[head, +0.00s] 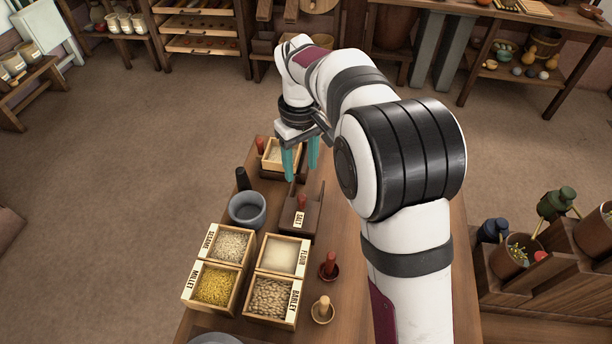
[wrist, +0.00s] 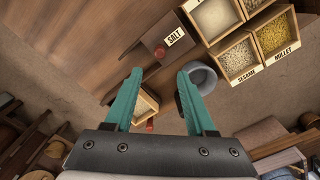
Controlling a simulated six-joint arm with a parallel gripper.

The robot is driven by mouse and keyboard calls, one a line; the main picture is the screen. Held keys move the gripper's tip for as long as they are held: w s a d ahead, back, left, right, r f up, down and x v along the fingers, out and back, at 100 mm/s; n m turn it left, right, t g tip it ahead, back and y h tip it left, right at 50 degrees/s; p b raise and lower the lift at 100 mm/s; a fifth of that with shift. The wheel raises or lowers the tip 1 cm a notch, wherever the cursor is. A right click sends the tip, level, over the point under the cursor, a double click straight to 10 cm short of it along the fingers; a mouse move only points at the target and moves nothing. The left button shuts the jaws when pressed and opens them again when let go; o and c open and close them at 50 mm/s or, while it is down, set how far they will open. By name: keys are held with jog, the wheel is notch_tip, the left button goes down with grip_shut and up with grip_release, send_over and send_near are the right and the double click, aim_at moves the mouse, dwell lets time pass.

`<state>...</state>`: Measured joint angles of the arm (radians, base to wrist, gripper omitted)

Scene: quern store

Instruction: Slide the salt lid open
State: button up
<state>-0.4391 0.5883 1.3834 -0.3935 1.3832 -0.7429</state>
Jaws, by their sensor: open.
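The salt lid (head: 288,218) is a dark wooden piece with a white SALT label and a red knob (head: 302,200). I cannot tell whether the lid is partly open.
A small box with pale contents (head: 283,152) sits behind the lid, with a red-topped piece beside it. A grey bowl (head: 247,209) stands left. Boxes labelled sesame (head: 230,245), flour (head: 284,254), millet (head: 213,288) and barley (head: 271,298) sit nearer.

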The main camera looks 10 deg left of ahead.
aim_at(302, 196)
notch_tip(302, 196, down, 12)
jog(key=shift+r, duration=0.2)
grip_shut()
dwell(1.4)
